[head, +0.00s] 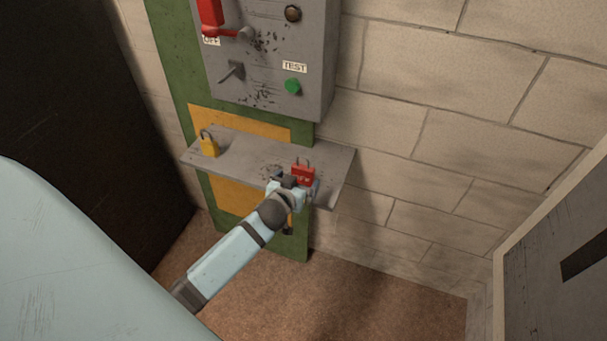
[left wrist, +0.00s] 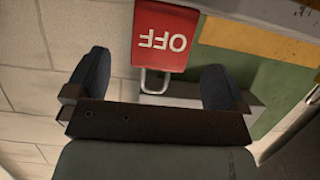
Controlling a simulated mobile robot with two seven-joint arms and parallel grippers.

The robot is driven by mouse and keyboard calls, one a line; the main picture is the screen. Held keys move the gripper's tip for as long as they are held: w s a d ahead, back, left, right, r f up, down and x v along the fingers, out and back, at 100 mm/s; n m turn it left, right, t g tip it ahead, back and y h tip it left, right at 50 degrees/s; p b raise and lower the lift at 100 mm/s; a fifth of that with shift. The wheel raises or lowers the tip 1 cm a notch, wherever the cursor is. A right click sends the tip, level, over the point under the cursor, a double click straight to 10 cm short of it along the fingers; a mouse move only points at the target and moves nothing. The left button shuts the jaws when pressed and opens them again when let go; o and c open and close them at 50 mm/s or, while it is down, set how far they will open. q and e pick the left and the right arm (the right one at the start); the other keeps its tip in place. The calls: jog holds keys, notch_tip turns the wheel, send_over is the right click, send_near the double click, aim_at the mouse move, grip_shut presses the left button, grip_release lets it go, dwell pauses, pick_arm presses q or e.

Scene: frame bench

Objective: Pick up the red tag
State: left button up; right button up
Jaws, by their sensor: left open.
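The red tag (head: 303,173) is a small red block with a metal loop on top, at the right part of the grey shelf (head: 245,160). In the left wrist view the red tag (left wrist: 165,35) shows "OFF" upside down, its loop towards my gripper. My left gripper (head: 298,185) is at the tag in the head view and hides its lower part. In the left wrist view my left gripper (left wrist: 153,88) is open, with one finger to each side of the tag's loop and visible gaps. Whether the fingers reach around the tag's body I cannot tell. My right gripper is not in view.
A yellow padlock (head: 209,146) stands at the shelf's left end. Above the shelf is a grey switch box (head: 265,60) with a red handle (head: 212,15), a lever and a green button (head: 292,86). A grey cabinet (head: 545,255) stands at the right.

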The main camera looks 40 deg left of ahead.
aim_at(302, 175)
pick_arm(q)
jog(key=shift+x, duration=2.8)
jog(key=shift+r, duration=0.1)
jog(key=c, duration=1)
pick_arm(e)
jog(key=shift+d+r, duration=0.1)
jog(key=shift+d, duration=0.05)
